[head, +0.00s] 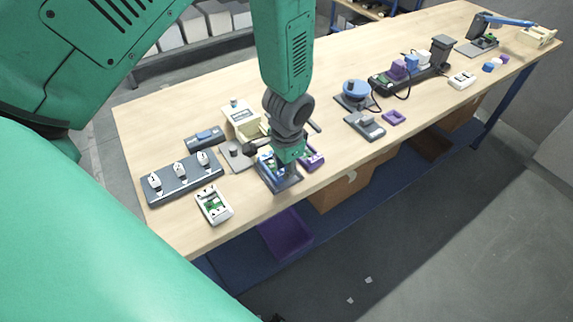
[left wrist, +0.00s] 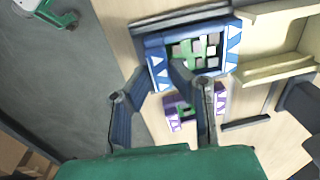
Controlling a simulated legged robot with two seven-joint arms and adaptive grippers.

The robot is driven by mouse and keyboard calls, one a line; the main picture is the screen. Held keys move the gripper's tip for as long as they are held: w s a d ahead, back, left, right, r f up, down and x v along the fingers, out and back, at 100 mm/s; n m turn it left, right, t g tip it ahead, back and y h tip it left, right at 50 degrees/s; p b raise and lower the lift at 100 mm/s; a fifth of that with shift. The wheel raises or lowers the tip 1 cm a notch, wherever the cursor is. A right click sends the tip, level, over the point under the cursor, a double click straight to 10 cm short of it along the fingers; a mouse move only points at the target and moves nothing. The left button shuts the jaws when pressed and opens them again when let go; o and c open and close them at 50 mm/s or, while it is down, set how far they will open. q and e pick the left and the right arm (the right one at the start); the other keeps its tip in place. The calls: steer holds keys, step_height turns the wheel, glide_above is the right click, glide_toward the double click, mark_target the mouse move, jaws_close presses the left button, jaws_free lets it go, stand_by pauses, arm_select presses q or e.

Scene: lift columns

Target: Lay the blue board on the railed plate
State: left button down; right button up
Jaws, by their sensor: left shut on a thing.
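The blue board (left wrist: 157,57) shows in the left wrist view as a blue frame with white triangles around a green middle with grey and white pieces. My left gripper (left wrist: 160,76) is shut on its near edge. In the head view my left gripper (head: 283,166) points down at the table, and the blue board (head: 265,167) shows partly behind it. The dark grey railed plate (head: 285,185) lies at the gripper, below the board. A grey rail (left wrist: 180,18) shows past the board in the wrist view. I cannot tell whether board and plate touch. My right gripper is not in view.
A purple board (head: 313,159) lies close on the right. A beige bin (head: 240,113) stands behind. A dark strip with several white-topped pieces (head: 182,177) and a white-framed green board (head: 213,205) lie left. A grey device (head: 365,125) is farther right. The table's front edge is near.

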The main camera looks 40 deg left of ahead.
arm_select(q)
steer(key=shift+a+f, duration=0.15)
steer(key=shift+a, duration=0.05)
steer(key=shift+s+d, duration=0.1)
steer(key=shift+d, duration=0.4)
steer(key=c, duration=0.9)
jaws_free()
steer(key=shift+a, duration=0.1)
steer(key=shift+r+p, duration=2.75)
steer(key=shift+r, duration=0.3)
